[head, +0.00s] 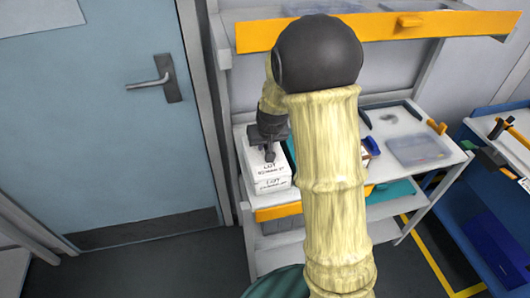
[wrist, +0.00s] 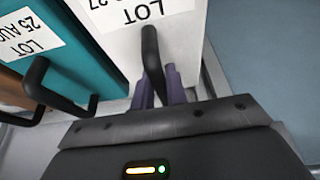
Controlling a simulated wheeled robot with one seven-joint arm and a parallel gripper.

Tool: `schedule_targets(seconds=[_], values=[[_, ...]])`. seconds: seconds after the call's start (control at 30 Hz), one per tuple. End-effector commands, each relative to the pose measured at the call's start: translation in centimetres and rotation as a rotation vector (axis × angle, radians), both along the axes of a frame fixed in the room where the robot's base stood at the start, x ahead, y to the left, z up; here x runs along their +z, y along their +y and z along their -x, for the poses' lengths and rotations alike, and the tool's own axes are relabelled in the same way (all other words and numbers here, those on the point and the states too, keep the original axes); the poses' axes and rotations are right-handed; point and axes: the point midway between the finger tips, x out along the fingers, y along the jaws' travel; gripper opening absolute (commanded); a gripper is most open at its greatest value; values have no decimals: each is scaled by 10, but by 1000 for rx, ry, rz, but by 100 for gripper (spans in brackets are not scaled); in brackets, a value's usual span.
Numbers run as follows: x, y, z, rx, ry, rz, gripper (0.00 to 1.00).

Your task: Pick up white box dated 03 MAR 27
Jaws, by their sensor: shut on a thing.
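A white box (head: 255,160) stands at the left end of the shelf unit's worktop, with LOT lettering on its top and front. In the wrist view the white box (wrist: 192,30) has a label reading LOT with a date ending in 27; the rest of the date is cut off. A dark handle (wrist: 151,48) stands out from this face. My gripper (wrist: 160,85) has its purple fingers shut on the handle. In the head view my gripper (head: 269,152) is over the box top. I cannot tell whether the box is off the shelf.
A teal box (wrist: 85,62) labelled LOT 25 AUG, with its own dark handle, stands close beside the white box. A brown box shows past it. A clear container (head: 418,150) is on the worktop's right. An orange-edged shelf (head: 400,25) hangs above. A blue cart (head: 490,215) stands right.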

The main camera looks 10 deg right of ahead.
Motion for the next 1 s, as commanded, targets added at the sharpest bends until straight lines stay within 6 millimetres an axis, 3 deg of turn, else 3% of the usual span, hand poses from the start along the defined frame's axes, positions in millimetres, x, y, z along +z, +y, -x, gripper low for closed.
schedule_targets(seconds=[0.23, 0.63, 1.0], values=[[24, 0, -2, 1, -9, 0, 0], [91, 0, -1, 2, -8, 1, 0], [101, 0, -1, 0, -4, 0, 0]])
